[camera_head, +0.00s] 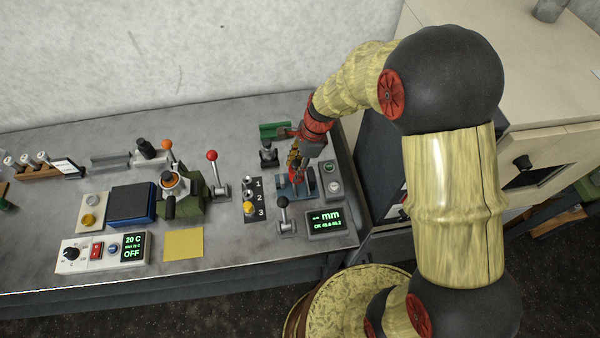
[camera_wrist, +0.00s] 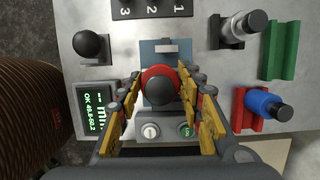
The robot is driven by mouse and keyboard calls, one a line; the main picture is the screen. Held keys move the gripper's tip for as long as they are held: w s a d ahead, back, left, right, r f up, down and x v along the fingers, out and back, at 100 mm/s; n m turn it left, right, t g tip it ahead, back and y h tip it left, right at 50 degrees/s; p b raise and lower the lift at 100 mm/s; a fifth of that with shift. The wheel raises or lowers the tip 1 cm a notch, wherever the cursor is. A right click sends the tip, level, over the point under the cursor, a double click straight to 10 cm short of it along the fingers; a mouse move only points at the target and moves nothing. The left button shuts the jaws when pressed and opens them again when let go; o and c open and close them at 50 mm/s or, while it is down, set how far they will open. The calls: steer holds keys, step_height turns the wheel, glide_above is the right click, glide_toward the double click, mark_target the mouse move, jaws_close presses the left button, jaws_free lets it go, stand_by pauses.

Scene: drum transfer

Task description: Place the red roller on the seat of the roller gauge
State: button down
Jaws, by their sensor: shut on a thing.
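The red roller (camera_wrist: 153,72) is upright between my gripper's two fingers in the wrist view, seen end-on with a dark round top. My gripper (camera_wrist: 160,82) is shut on it. The roller gauge shows as a blue base (camera_wrist: 157,50) with a light block on it, partly hidden under the roller and fingers. In the head view my gripper (camera_head: 294,160) is low over the gauge's blue base (camera_head: 284,188). The fingers hide the roller's lower end, so I cannot tell whether it touches the seat. The gauge display (camera_head: 325,222) reads "-- mm".
A lever with a black knob (camera_head: 283,202) stands near the gauge, and a button box (camera_head: 329,178) stands close on its other side.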

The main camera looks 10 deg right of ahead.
steer(key=shift+w+d+f, duration=0.3)
steer(key=shift+d+f, duration=0.05)
steer(key=shift+f, duration=0.15)
steer(key=shift+w+d+f, duration=0.25)
steer(key=shift+d+f, duration=0.05)
steer(key=shift+f, duration=0.2)
steer(key=shift+w+f+b, duration=0.1)
steer(key=shift+f+b, duration=0.3)
steer(key=shift+f, duration=1.15)
steer(key=shift+f, duration=0.15)
steer(key=c, duration=1.2)
jaws_free()
